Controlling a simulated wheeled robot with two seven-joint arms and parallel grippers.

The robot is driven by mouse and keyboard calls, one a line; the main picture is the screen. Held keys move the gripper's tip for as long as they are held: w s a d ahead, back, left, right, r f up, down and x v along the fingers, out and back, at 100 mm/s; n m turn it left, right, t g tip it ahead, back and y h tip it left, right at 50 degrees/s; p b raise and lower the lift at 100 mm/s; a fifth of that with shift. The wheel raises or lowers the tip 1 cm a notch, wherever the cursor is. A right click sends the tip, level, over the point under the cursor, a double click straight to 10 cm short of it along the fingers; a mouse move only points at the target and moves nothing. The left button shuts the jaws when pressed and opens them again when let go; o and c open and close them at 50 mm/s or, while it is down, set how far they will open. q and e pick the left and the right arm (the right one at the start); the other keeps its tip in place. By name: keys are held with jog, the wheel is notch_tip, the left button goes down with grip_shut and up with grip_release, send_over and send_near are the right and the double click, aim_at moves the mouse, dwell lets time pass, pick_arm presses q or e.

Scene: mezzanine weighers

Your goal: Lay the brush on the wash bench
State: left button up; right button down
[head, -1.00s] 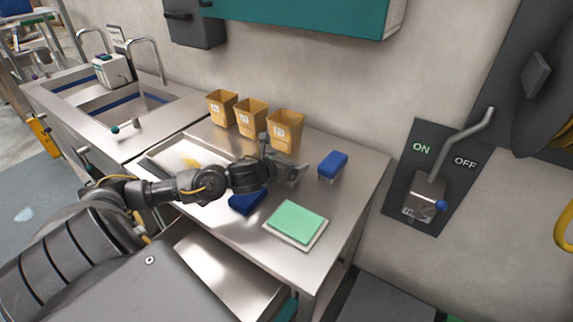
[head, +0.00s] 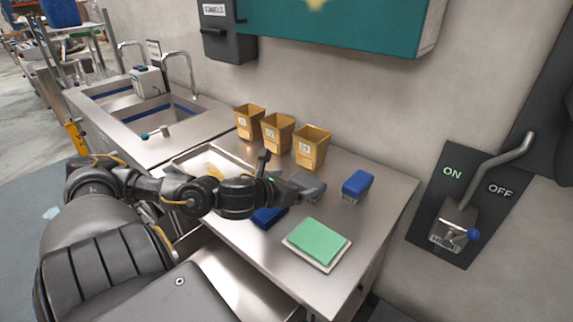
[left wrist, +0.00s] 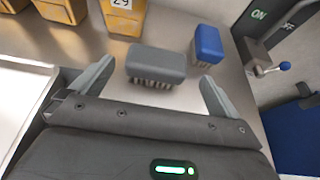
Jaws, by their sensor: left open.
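A grey brush (left wrist: 156,62) with bristles underneath stands on the steel table (head: 375,228). In the left wrist view it lies just ahead of and partly between the spread fingers of my left gripper (left wrist: 155,92), with gaps on both sides. In the head view my left gripper (head: 292,186) is low over the table, and the grey brush (head: 311,183) is partly hidden by it. A blue brush (head: 357,184) stands to the right; it also shows in the left wrist view (left wrist: 207,43). A steel bench with sinks (head: 190,127) is at the left. My right gripper is not in view.
Three tan bins (head: 278,133) line the wall side. A green pad (head: 318,241) lies on a pale board near the front. A blue item (head: 268,216) sits below my gripper. A shallow tray (head: 190,160) lies left. An ON/OFF lever (head: 495,165) is on the wall.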

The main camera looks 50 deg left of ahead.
pick_arm(q)
jog(key=shift+p+v, duration=0.4)
jog(key=shift+v, duration=0.8)
